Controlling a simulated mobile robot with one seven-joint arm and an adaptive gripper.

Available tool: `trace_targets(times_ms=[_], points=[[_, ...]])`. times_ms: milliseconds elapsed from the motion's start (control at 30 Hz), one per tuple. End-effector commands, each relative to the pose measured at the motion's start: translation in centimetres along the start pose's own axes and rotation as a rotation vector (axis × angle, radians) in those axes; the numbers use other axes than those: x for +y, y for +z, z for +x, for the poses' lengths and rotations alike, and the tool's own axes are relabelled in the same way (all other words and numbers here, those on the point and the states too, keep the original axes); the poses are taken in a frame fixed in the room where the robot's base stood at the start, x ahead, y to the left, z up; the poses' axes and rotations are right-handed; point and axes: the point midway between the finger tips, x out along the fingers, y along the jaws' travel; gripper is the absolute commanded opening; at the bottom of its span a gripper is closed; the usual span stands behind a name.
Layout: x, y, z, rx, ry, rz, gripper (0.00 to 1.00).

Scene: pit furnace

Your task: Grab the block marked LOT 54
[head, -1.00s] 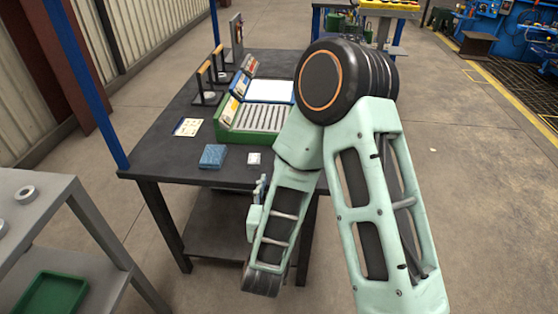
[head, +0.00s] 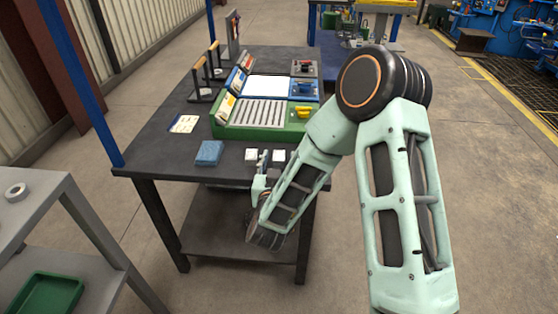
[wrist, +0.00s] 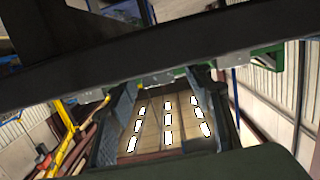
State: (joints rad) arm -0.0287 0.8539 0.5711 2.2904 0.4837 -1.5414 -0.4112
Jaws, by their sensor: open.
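Two small white blocks lie near the front edge of the dark table: a left one (head: 251,154) and a right one (head: 279,156). A larger blue block (head: 209,153) lies to their left. No lettering is readable, so I cannot tell which is marked LOT 54. My gripper (head: 261,178) is at the table's front edge, just in front of the white blocks, pointing upward and partly hidden by my arm. In the wrist view my gripper (wrist: 163,85) has its two fingers spread, with only roof and ceiling lights between them. It holds nothing.
A green slotted case (head: 258,133) and a blue tray with a white panel (head: 268,88) stand behind the blocks on the table (head: 160,150). A card (head: 184,124) lies left. A blue post (head: 85,100) rises at the left corner. A grey shelf (head: 45,215) stands front left.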

Motion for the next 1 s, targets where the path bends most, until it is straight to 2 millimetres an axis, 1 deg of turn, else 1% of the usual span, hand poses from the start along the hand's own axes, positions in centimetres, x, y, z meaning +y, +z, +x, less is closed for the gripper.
trace_targets(times_ms=[67, 267, 667, 700, 1000], points=[[0.00, 0.03, 0.33, -0.001, -0.001, -0.001, 0.47], [-0.04, -0.01, 0.32, -0.001, -0.002, -0.001, 0.45], [-0.03, -0.02, 0.30, -0.001, -0.001, 0.000, 0.01], [-0.03, -0.02, 0.30, -0.001, -0.001, 0.000, 0.00], [-0.05, -0.19, 0.31, 0.002, -0.001, 0.000, 0.00]])
